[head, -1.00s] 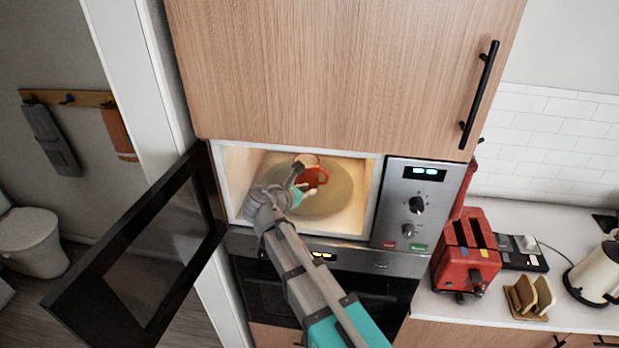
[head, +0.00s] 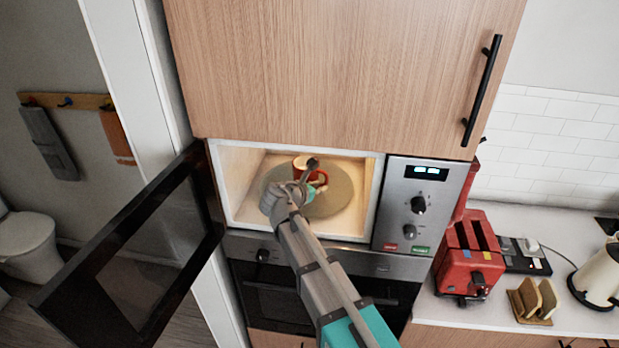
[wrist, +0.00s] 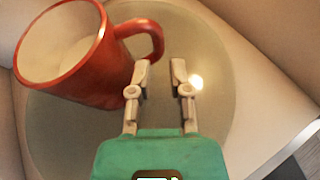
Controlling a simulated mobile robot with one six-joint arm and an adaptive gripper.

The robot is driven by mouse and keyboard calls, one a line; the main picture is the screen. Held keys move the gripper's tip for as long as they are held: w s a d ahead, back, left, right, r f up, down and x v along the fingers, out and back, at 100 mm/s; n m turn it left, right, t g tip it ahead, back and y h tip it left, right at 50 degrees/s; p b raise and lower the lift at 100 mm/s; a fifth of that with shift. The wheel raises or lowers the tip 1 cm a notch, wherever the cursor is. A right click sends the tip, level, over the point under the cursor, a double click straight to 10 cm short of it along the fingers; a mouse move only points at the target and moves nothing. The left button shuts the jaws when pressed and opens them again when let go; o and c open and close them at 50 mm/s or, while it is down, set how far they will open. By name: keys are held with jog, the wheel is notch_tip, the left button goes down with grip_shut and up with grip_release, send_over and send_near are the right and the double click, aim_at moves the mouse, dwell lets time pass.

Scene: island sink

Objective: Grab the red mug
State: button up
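The red mug (head: 323,174) stands on the round turntable inside the open microwave. In the wrist view the mug (wrist: 88,72), red outside with a pale inside, is at the upper left, and its handle (wrist: 152,38) points right. My gripper (wrist: 160,78) is open, its two fingers apart with nothing between them. The handle lies just ahead of the fingertips; I cannot tell whether the left finger touches the mug. In the head view my gripper (head: 314,180) is inside the microwave and partly covers the mug.
The microwave door (head: 150,250) stands open to the left. The turntable (head: 340,190) is bare to the right of the mug. The microwave walls and upper cabinet (head: 330,80) bound the opening. A red toaster (head: 468,255) stands on the counter at right.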

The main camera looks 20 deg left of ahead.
aim_at(326, 184)
jog(key=shift+b+x, duration=0.65)
jog(key=shift+x, duration=1.55)
jog(key=shift+r, duration=0.1)
jog(key=shift+a, duration=0.1)
grip_shut()
